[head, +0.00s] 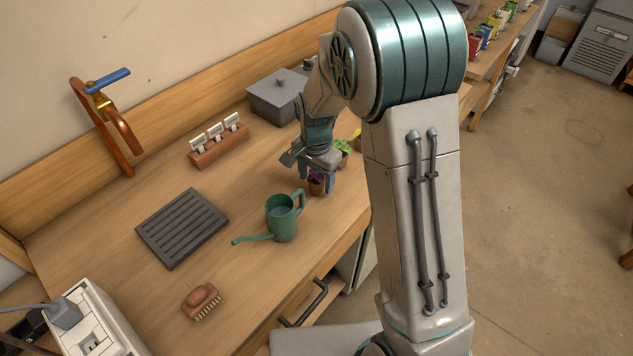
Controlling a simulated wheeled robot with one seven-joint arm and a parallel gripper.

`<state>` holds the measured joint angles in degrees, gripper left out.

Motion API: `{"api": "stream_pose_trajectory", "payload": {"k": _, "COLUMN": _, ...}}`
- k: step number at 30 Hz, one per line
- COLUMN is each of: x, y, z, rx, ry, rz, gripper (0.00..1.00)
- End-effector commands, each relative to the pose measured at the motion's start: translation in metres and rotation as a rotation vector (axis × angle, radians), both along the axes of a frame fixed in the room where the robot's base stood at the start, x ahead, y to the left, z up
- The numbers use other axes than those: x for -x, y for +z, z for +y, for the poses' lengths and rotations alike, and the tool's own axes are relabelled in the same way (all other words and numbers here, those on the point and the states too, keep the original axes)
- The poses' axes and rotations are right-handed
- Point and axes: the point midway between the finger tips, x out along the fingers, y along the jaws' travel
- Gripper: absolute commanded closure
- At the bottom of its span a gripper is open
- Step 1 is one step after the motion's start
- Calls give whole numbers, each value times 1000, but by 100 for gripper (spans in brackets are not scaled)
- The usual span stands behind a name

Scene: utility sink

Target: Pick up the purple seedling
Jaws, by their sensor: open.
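The purple seedling (317,181) stands in a small brown pot on the wooden counter, just right of the green watering can. My gripper (316,182) is directly over it, pointing down, with its fingers on either side of the plant and pot. The gripper is open. Whether the fingers touch the pot I cannot tell. Part of the seedling is hidden by the gripper.
The green watering can (283,217) stands close on the left. A green seedling (342,148) is just behind, partly hidden by my arm. A grey lidded box (276,98), label holder (219,145), drain mat (182,228) and brush (201,299) lie farther off.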

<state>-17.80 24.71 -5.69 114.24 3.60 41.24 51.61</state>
Motion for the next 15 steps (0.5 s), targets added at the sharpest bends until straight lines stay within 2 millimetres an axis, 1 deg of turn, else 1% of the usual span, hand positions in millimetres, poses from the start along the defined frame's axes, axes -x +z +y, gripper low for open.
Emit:
{"api": "stream_pose_trajectory", "payload": {"k": 1, "x": 0, "y": -6, "z": -1, "rx": 1, "ry": -1, "rz": 3, "gripper": 39}}
{"api": "stream_pose_trajectory", "payload": {"k": 3, "x": 0, "y": -10, "z": -1, "rx": 0, "ry": -1, "rz": 1, "gripper": 39}}
{"api": "stream_pose_trajectory", "payload": {"k": 10, "x": 0, "y": -12, "z": 0, "rx": -1, "ry": -1, "rz": -1, "gripper": 39}}
{"api": "stream_pose_trajectory", "payload": {"k": 11, "x": 0, "y": -12, "z": 0, "rx": -1, "ry": -1, "rz": -1, "gripper": 45}}
{"api": "stream_pose_trajectory", "payload": {"k": 12, "x": 0, "y": -12, "z": 0, "rx": -1, "ry": -1, "rz": -1, "gripper": 56}}
{"api": "stream_pose_trajectory", "payload": {"k": 14, "x": 0, "y": -12, "z": 0, "rx": -1, "ry": -1, "rz": -1, "gripper": 73}}
{"api": "stream_pose_trajectory", "payload": {"k": 15, "x": 0, "y": -12, "z": 0, "rx": -1, "ry": -1, "rz": -1, "gripper": 84}}
